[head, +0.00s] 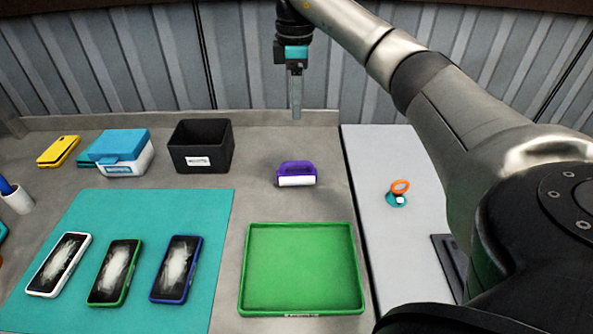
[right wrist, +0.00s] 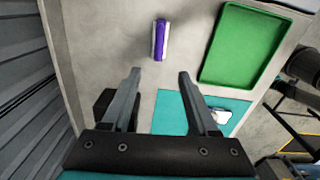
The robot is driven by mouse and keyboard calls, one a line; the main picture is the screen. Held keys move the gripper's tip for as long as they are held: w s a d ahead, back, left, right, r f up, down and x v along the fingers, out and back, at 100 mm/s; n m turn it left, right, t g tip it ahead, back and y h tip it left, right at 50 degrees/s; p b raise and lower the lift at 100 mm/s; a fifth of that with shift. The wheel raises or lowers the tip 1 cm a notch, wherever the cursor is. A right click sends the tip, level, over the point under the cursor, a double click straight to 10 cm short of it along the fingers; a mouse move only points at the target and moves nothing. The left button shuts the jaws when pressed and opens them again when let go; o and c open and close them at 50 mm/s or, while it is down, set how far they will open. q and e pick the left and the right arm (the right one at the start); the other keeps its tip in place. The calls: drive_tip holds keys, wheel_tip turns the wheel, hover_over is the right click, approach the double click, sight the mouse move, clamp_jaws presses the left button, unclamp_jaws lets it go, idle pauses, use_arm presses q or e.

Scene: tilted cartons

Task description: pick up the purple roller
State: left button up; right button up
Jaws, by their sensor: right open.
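The purple roller (head: 297,173) lies on the grey counter behind the green tray, with its white roll facing the front. It also shows in the right wrist view (right wrist: 160,40), ahead of the fingertips. My right gripper (head: 296,112) hangs above the counter, behind and above the roller, pointing down. In the right wrist view its two fingers (right wrist: 159,72) are spread wide with nothing between them. The gripper does not touch the roller. My left gripper is in neither view.
A green tray (head: 302,228) lies in front of the roller. A black bin (head: 203,157) and a blue-lidded box (head: 124,163) stand to the left. Several phones lie on a teal mat (head: 140,212). A small orange and teal item (head: 398,198) is on the right. Corrugated wall behind.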

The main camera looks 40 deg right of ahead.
drive_tip(key=f, duration=0.2)
drive_tip(key=b, duration=0.3)
approach(297, 161)
wheel_tip(297, 161, down, 5)
drive_tip(key=shift+w+a+f, duration=0.1)
drive_tip(key=shift+a, duration=0.05)
drive_tip(key=shift+f+b, duration=0.4)
drive_tip(key=shift+f, duration=2.3)
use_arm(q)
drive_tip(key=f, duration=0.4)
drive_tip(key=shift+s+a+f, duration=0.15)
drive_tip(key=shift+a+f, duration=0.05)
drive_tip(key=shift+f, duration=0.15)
use_arm(e)
clamp_jaws()
drive_tip(key=shift+r, duration=0.1)
